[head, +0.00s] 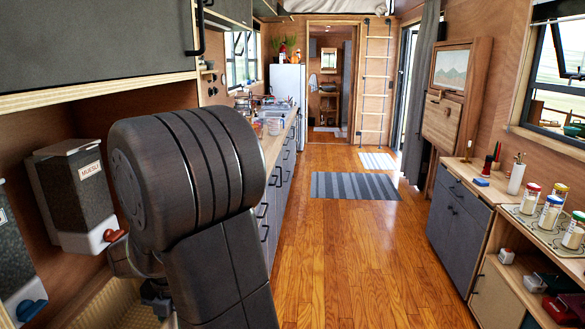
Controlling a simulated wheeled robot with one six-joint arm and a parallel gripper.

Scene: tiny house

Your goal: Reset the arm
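My arm stands large at the lower left of the head view. Its thick dark joint is close to the camera, and a link runs down out of the picture. Behind the joint, small dark parts of my wrist show, with what looks like part of my gripper (156,297) at the lower edge. The arm hides most of it. I cannot see the fingertips, or whether they are open or shut on something.
A muesli dispenser (75,195) with a red knob hangs close left of my arm, below a grey cabinet (95,40). A kitchen counter (272,140) runs beyond. The wooden floor (330,250) is clear, with a striped rug (355,186). Jars (550,211) stand on the right.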

